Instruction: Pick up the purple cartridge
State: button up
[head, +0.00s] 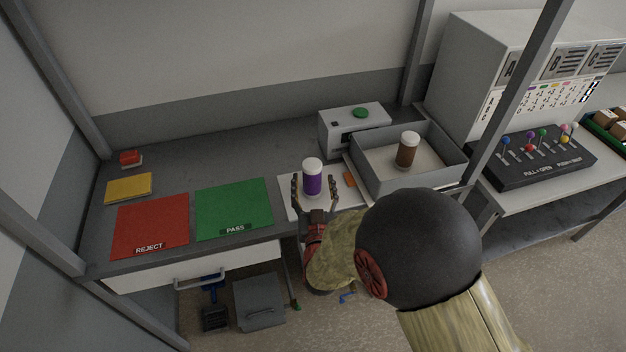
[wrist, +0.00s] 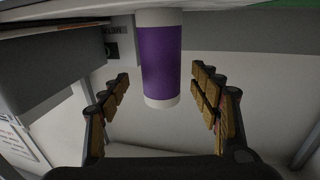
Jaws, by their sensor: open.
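The purple cartridge (head: 313,180) has a white cap and a white lower band and stands upright on a white mat (head: 292,204) at the front of the bench. My gripper (head: 316,193) is open, with one finger on each side of the cartridge. In the wrist view the cartridge (wrist: 161,60) appears between and just beyond the fingertips (wrist: 163,78), with a visible gap on both sides. Neither finger appears to touch it.
A grey tray (head: 378,182) holding a brown cartridge (head: 407,150) stands right of the mat. An orange item (head: 349,178) lies between them. A white device with a green button (head: 360,112) stands behind. Green (head: 233,205) and red (head: 152,222) mats lie left.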

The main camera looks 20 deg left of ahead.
aim_at(313, 181)
jog(key=x, duration=0.4)
jog(key=shift+s+b, duration=0.1)
jog(key=shift+b, duration=0.3)
jog(key=shift+r, duration=0.1)
jog(key=shift+c, duration=1.3)
jog(key=c, duration=1.1)
jog(key=shift+c, duration=0.4)
